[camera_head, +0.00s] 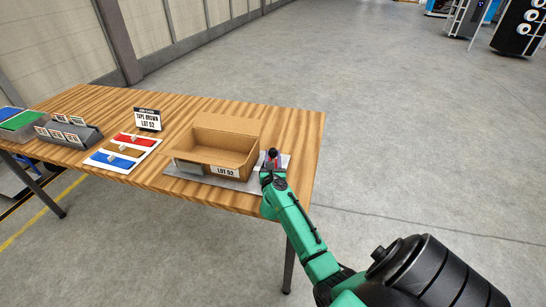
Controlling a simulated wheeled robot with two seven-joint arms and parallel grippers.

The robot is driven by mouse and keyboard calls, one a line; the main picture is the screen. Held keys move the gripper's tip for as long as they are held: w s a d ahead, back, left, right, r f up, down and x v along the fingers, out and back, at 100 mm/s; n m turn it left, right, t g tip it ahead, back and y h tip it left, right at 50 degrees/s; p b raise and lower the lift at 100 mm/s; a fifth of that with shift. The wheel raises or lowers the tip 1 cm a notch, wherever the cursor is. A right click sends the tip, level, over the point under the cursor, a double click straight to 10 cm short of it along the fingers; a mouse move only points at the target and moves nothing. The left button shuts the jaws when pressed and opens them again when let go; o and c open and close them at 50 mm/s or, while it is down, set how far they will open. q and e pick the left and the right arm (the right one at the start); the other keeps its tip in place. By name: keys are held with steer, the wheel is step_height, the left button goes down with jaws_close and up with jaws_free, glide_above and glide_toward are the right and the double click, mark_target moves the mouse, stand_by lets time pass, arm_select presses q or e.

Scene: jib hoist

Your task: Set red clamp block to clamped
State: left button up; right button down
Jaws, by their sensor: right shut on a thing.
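The red clamp block (270,164) shows as a small bit of red with a dark knob at the right end of a grey metal plate (240,184) on the wooden table. My right gripper (271,165) is at the clamp and shut on it; the arm hides most of the block and the fingers. Which part of the clamp it grips is too small to tell. An open cardboard box (225,147) labelled LOT 52 sits on the plate just left of the clamp. My left gripper is out of view.
The wooden table (295,125) also holds a tray with red, brown and blue strips (122,150), a TAPE BROWN sign (148,119), a grey card holder (68,133) and green and blue bins (20,120) at left. Open floor lies right of the table.

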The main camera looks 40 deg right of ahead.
steer(key=shift+f, duration=0.1)
stand_by(0.6)
steer(key=w+a+b, duration=0.1)
steer(key=w, duration=0.1)
steer(key=w+a, duration=0.1)
steer(key=shift+w+a+b, duration=0.35)
steer(key=c, duration=0.8)
jaws_free()
steer(key=shift+c, duration=0.2)
steer(key=p+v, duration=0.2)
steer(key=v, duration=0.4)
steer(key=shift+s+a, duration=0.15)
steer(key=shift+s, duration=0.15)
steer(key=v, duration=0.8)
